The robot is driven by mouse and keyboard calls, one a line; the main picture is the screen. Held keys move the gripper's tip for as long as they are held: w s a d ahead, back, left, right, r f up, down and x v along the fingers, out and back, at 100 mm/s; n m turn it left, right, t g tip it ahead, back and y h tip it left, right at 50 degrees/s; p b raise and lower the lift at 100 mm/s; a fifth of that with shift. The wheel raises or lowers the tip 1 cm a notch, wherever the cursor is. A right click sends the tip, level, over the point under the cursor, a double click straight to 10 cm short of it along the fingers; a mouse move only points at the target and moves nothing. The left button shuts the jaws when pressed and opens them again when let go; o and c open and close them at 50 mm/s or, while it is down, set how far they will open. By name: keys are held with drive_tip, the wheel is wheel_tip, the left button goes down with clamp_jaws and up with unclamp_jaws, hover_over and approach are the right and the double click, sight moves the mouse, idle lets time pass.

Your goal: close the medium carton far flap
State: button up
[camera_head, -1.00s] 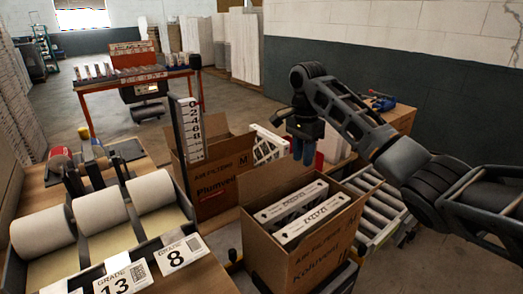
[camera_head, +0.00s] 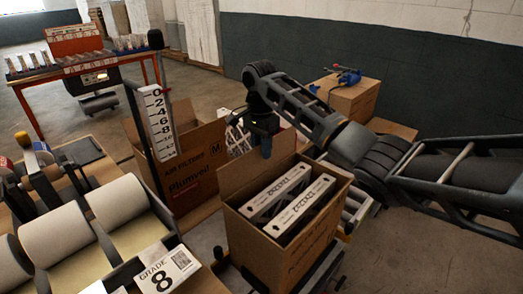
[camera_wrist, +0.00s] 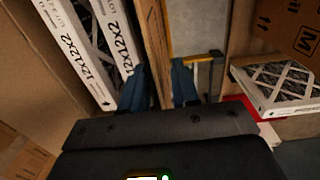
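The near carton (camera_head: 283,258) is brown, open-topped and holds two white-edged filters (camera_head: 290,202). Its far flap (camera_head: 238,176) stands upright. My gripper (camera_head: 266,146) is at the top of this flap, pointing down. In the wrist view my open gripper (camera_wrist: 160,92) has one blue finger on each side of an upright cardboard panel (camera_wrist: 155,40), with a gap on the right side. The filters (camera_wrist: 88,45) lie left of it. Another open carton (camera_head: 192,170), printed "M", stands behind to the left; I cannot read a size letter on the near carton.
Paper rolls (camera_head: 122,203) and a "GRADE 8" card (camera_head: 167,271) are at the left. A ruled post (camera_head: 157,122) stands beside the M carton. A loose filter (camera_wrist: 275,80) shows at right in the wrist view. A box with a blue tool (camera_head: 348,95) is behind.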

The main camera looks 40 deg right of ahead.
drive_tip(key=shift+f, duration=0.45)
drive_tip(key=shift+c, duration=0.2)
clamp_jaws()
idle(0.9)
